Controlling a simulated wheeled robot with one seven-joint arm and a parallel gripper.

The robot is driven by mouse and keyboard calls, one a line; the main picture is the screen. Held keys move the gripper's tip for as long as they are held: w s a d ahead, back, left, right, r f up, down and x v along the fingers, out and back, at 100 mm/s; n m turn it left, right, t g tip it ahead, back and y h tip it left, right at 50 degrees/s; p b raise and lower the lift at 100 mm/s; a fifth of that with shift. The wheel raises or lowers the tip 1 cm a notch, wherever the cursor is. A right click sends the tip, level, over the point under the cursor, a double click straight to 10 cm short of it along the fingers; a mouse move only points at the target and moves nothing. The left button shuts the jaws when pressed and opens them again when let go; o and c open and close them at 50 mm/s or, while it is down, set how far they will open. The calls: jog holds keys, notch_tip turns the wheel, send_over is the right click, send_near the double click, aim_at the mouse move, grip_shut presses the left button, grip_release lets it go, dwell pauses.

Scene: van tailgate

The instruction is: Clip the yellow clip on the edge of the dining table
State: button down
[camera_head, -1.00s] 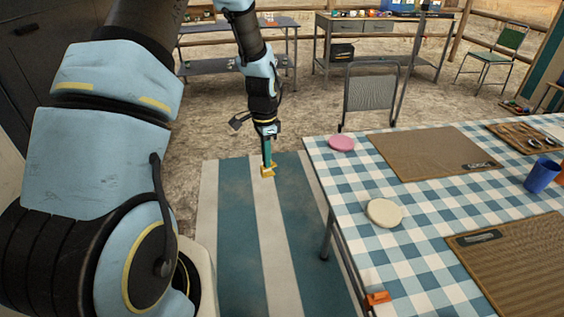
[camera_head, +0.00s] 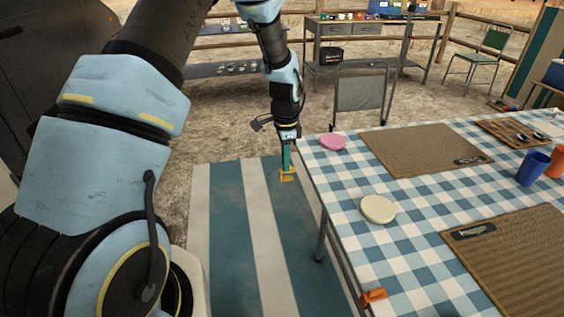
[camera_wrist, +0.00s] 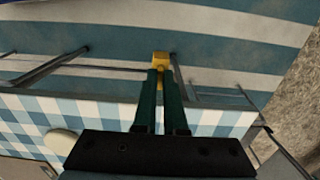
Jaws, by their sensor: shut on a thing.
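My gripper (camera_head: 287,163) is shut on the yellow clip (camera_head: 287,175), which hangs at its fingertips. In the head view the clip is left of the dining table (camera_head: 325,180), close to the table's left edge and apart from it, over the striped mat. In the wrist view the yellow clip (camera_wrist: 161,61) shows between the ends of the green fingers, in front of the striped mat, with the checked table edge crossing behind the fingers. Part of the clip is hidden by the fingers.
An orange clip (camera_head: 373,296) sits on the table's near left edge. A pink disc (camera_head: 333,142) and a cream disc (camera_head: 378,209) lie on the checked cloth. A chair (camera_head: 362,88) stands behind the table. The striped mat (camera_head: 225,240) is clear.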

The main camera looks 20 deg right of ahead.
aim_at(312, 170)
jog(key=shift+s+d+f+b, duration=0.1)
jog(key=shift+d+f+b, duration=0.3)
jog(key=shift+d, duration=0.4)
jog(key=shift+s+d, duration=0.1)
jog(key=shift+d, duration=1.1)
jog(key=shift+d+p, duration=0.3)
jog(key=shift+d, duration=0.15)
jog(key=shift+s+d, duration=0.1)
jog(key=shift+d, duration=0.2)
jog(key=shift+d, duration=0.5)
jog(key=shift+d, duration=0.3)
jog(key=shift+d, duration=0.15)
jog(key=shift+s+d, duration=0.15)
jog(key=shift+d, duration=0.2)
jog(key=shift+d, duration=0.15)
